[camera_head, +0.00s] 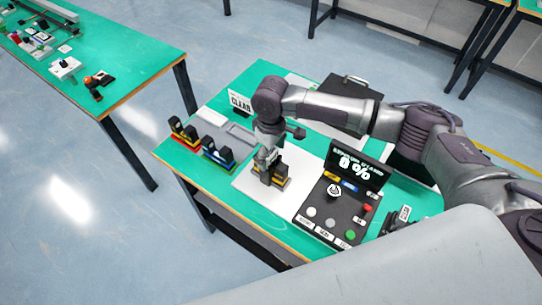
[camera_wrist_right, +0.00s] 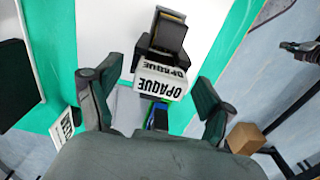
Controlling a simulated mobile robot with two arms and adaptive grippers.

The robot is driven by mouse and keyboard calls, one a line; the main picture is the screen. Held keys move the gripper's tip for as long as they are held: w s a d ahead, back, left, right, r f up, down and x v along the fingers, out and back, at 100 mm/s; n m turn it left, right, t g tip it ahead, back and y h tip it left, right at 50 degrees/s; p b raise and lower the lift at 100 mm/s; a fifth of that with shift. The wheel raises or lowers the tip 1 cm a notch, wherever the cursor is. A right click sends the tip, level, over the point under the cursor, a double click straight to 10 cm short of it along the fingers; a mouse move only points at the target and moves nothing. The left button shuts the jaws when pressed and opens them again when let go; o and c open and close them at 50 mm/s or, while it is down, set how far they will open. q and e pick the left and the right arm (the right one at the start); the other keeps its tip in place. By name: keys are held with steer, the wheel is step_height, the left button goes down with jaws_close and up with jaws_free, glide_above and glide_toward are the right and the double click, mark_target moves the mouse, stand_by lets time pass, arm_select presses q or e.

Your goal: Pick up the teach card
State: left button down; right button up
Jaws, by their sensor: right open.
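A white card lettered OPAQUE (camera_wrist_right: 160,80) shows upside down in the right wrist view, in front of a black block (camera_wrist_right: 166,38) with a yellow edge. I take it as the teach card. My right gripper (camera_wrist_right: 155,92) is open, with its two fingers apart on either side of the card; I see no contact. In the head view my right gripper (camera_head: 268,160) points down over the white mat, by a black and yellow block (camera_head: 284,181). The OPAQUE card cannot be made out there. A separate card lettered CLEAR (camera_head: 240,102) stands at the back left.
A black control box (camera_head: 321,216) with buttons and a display (camera_head: 356,166) stands right of my gripper. Red and blue-marked black blocks (camera_head: 184,132) (camera_head: 217,154) stand left. A black case (camera_head: 350,92) is behind. Another green table (camera_head: 135,60) is at the upper left.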

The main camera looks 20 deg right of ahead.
steer(key=shift+f, duration=0.15)
steer(key=c, duration=1.1)
arm_select(q)
steer(key=shift+s+a, duration=0.15)
steer(key=shift+s, duration=0.2)
arm_select(e)
steer(key=shift+c, duration=0.5)
